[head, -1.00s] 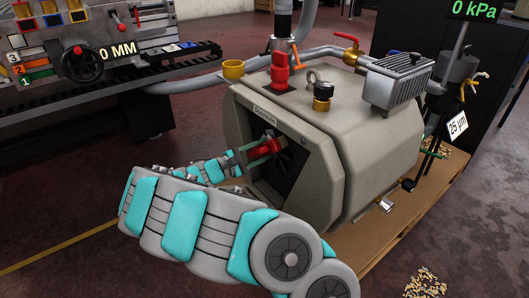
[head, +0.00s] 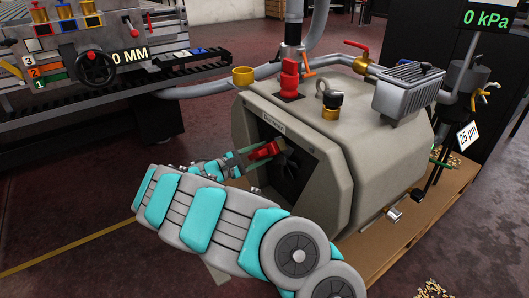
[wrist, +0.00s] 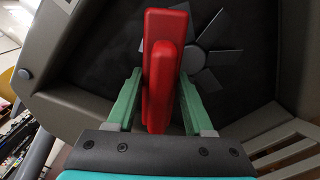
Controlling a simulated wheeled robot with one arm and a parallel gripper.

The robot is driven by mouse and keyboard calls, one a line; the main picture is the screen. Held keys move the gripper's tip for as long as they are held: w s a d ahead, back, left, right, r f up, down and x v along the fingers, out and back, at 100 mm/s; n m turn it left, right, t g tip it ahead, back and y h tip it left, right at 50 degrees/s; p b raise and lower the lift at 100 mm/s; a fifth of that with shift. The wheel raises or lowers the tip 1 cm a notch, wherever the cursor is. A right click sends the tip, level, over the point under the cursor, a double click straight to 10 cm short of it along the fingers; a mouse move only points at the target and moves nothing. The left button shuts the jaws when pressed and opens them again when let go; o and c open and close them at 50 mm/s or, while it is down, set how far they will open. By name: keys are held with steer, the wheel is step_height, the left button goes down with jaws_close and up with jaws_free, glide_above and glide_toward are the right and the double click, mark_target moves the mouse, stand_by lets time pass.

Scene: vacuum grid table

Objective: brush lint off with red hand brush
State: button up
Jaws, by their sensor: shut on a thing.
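A red hand brush (head: 264,151) is held at the dark front opening of the beige machine (head: 245,110). My gripper (head: 248,154) is shut on it at the mouth of this opening. In the wrist view, the red brush (wrist: 160,65) stands between the two green fingers of my gripper (wrist: 160,100). Behind it is a dark recess with a grey fan-like wheel (wrist: 210,58), partly hidden by the brush. I cannot make out the bristles, or tell whether the brush touches anything inside. No lint can be told apart on the dark surface.
Tan bits (head: 435,289) lie on the floor. A workbench stands at left.

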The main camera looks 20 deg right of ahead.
mark_target(253, 156)
steer(key=shift+s+a+p, duration=0.15)
steer(key=shift+s+a, duration=0.1)
steer(key=shift+a, duration=0.9)
steer(key=shift+s+a+p, duration=0.15)
steer(key=shift+s+a, duration=0.05)
steer(key=shift+a, duration=0.95)
steer(key=shift+a, duration=0.1)
steer(key=shift+s+a, duration=0.15)
steer(key=shift+a, duration=0.55)
steer(key=shift+s+a, duration=0.1)
steer(key=shift+a, duration=0.6)
steer(key=shift+d, duration=0.1)
steer(key=shift+w+d+r+b, duration=0.15)
steer(key=shift+d+r, duration=0.1)
steer(key=shift+d, duration=0.7)
steer(key=shift+w+d+r+b, duration=0.1)
steer(key=shift+w+d+r, duration=0.1)
steer(key=shift+d, duration=0.75)
steer(key=shift+w+d+r+b, duration=0.15)
steer(key=shift+d+r, duration=0.1)
steer(key=shift+d, duration=0.7)
steer(key=shift+w+d+b, duration=0.15)
steer(key=shift+d+b, duration=0.05)
steer(key=shift+d, duration=0.55)
steer(key=shift+w+d+b, duration=0.15)
steer(key=shift+d, duration=0.6)
